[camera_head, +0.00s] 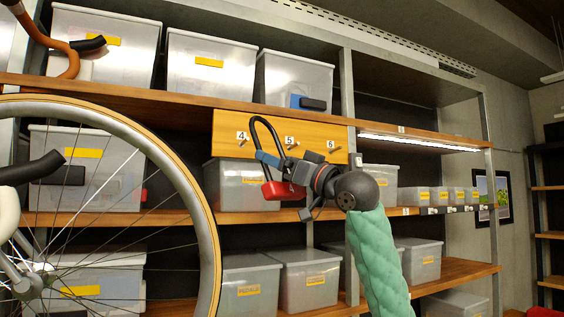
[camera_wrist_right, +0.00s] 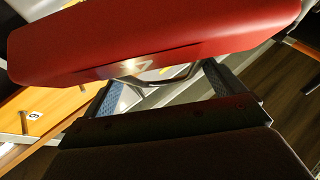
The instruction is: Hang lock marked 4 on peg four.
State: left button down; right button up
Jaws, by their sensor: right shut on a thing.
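The lock (camera_head: 282,190) is a U-lock with a red body and a black shackle; a pale mark like a 4 shows on its red body in the right wrist view (camera_wrist_right: 160,40). My right gripper (camera_head: 272,162), with blue fingers, is shut on the lock. The shackle loop points up, the red body hangs below. The yellow peg board (camera_head: 228,123) has pegs labelled 4, 5 and 6. Peg four (camera_head: 244,143) is bare, just left of the shackle in the head view. I cannot tell the gap in depth. My left gripper is out of view.
A bicycle wheel (camera_head: 207,215) stands in front at left. Clear bins (camera_head: 210,65) fill the shelves around the board. Peg five (camera_head: 291,149) and peg six (camera_head: 336,150) are bare. A lit shelf edge (camera_head: 420,143) runs to the right of the board.

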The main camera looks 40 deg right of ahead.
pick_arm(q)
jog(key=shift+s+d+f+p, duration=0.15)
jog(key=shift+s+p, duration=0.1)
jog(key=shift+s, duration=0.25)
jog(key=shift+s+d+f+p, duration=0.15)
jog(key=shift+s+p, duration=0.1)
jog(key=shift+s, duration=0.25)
pick_arm(e)
jog(key=w+d+f, duration=0.2)
jog(key=w+d, duration=0.1)
jog(key=w, duration=0.9)
dwell(1.2)
